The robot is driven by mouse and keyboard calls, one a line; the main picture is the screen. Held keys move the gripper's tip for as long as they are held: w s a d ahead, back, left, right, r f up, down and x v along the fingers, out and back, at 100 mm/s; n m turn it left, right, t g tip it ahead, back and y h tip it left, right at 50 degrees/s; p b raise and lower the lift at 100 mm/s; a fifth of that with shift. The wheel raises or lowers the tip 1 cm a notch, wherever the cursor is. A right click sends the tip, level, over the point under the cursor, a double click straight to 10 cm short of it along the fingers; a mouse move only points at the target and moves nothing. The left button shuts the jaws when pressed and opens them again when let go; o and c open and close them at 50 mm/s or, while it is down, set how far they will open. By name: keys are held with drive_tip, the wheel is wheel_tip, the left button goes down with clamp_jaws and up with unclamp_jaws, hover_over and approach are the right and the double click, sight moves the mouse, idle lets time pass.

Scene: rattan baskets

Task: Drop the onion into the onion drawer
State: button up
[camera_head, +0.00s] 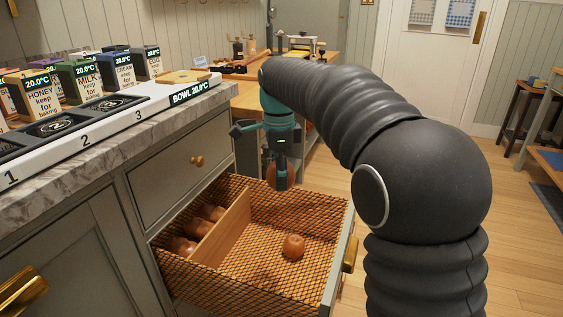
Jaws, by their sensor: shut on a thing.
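My gripper (281,174) hangs over the far side of the open drawer (254,191), pointing down. It is shut on a brown onion (290,174), which is partly hidden behind the fingers. The onion is above the drawer, apart from its floor. The drawer is lined with woven rattan and has a wooden divider (222,228). Several onions (185,246) lie in the narrow left compartment. One more onion (293,246) lies alone in the wide right compartment.
A marble counter (112,139) at left carries a white numbered rack (160,98) and several labelled cartons (80,82). A brass handle (349,254) sticks out from the drawer front. A wooden table (258,98) stands behind. The wide compartment has free floor.

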wheel_tip(320, 180, down, 6)
drive_tip(key=b, duration=0.6)
drive_tip(key=shift+d, duration=0.15)
drive_tip(key=o, duration=1.3)
drive_tip(key=shift+o, duration=0.2)
wheel_tip(320, 180, up, 12)
drive_tip(key=shift+w+f, duration=0.15)
drive_tip(key=shift+f, duration=0.1)
drive_tip(key=shift+r, duration=0.3)
